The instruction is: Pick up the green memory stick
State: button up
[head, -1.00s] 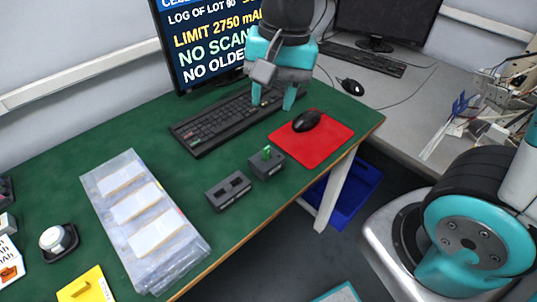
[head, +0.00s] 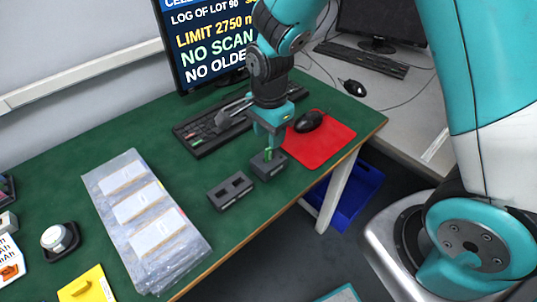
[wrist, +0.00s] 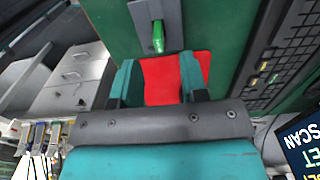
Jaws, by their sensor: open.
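The green memory stick (head: 268,155) stands upright in a dark grey block (head: 270,168) near the table's front edge. In the wrist view the stick (wrist: 158,38) shows just beyond the fingertips, roughly centred between them, with the grey block (wrist: 158,16) behind it. My gripper (head: 268,140) is over the block, close above the stick. In the wrist view my gripper (wrist: 157,75) is open and empty, and the red mat shows between its fingers. The head view does not clearly show the gap between fingertips and stick.
A red mat (head: 325,148) with a black mouse (head: 309,121) lies to the right. A keyboard (head: 205,135) and monitor stand behind. Bagged pouches (head: 148,218) lie at left.

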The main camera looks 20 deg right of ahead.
aim_at(269, 150)
jog(key=shift+a+f+p, duration=0.1)
jog(key=shift+f+p, duration=0.2)
jog(key=shift+f, duration=2.5)
jog(key=shift+s, duration=0.1)
grip_shut()
